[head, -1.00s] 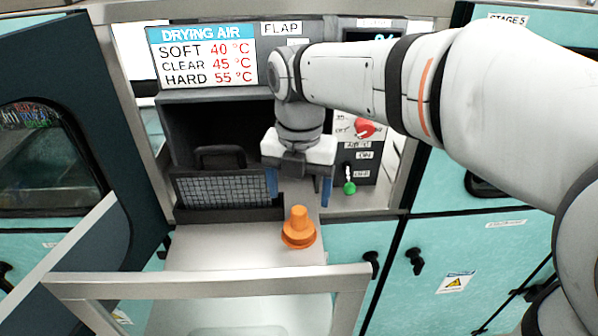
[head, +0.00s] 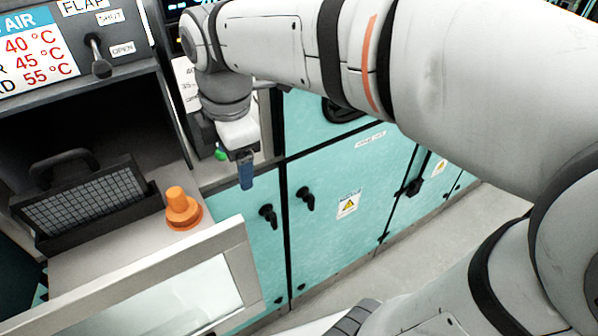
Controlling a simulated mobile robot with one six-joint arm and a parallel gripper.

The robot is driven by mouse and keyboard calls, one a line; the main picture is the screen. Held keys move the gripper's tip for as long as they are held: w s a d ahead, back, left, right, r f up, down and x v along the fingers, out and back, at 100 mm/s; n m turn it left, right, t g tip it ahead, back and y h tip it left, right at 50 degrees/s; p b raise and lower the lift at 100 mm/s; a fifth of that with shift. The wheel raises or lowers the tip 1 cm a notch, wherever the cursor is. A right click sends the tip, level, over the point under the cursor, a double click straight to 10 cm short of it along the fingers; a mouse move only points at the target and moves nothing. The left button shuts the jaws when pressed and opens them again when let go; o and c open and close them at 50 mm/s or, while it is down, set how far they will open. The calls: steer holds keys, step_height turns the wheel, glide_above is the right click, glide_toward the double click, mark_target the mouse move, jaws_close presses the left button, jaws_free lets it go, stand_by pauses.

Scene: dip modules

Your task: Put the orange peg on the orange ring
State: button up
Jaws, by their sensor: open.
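The orange peg (head: 179,200) stands upright on the pale shelf in front of the dark chamber. The orange ring (head: 187,220) is around its foot, and the peg appears seated on it. My gripper (head: 246,172) is up and to the right of the peg, apart from it, pointing down in front of the teal cabinet. One blue fingertip shows clearly; the other is hidden behind it. The gripper is open and holds nothing that I can see.
A dark mesh basket with a handle (head: 86,203) sits left of the peg. An open pale door frame (head: 200,258) juts out in front of the shelf. The FLAP lever (head: 100,62) and a green switch (head: 220,152) are nearby. Floor is free at the right.

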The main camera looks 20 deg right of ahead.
steer(key=s+d+f+m+t, duration=0.1)
steer(key=s+d+f+m, duration=0.2)
steer(key=m, duration=0.7)
steer(key=s+d+f+m+t, duration=0.1)
steer(key=s+d+f+m, duration=0.3)
steer(key=d+m, duration=0.4)
steer(key=m, duration=0.2)
steer(key=shift+d+f+m+h, duration=0.15)
steer(key=shift+d+m+h, duration=0.05)
steer(key=shift+m+h, duration=0.1)
steer(key=shift+f, duration=0.15)
steer(key=shift+c, duration=0.5)
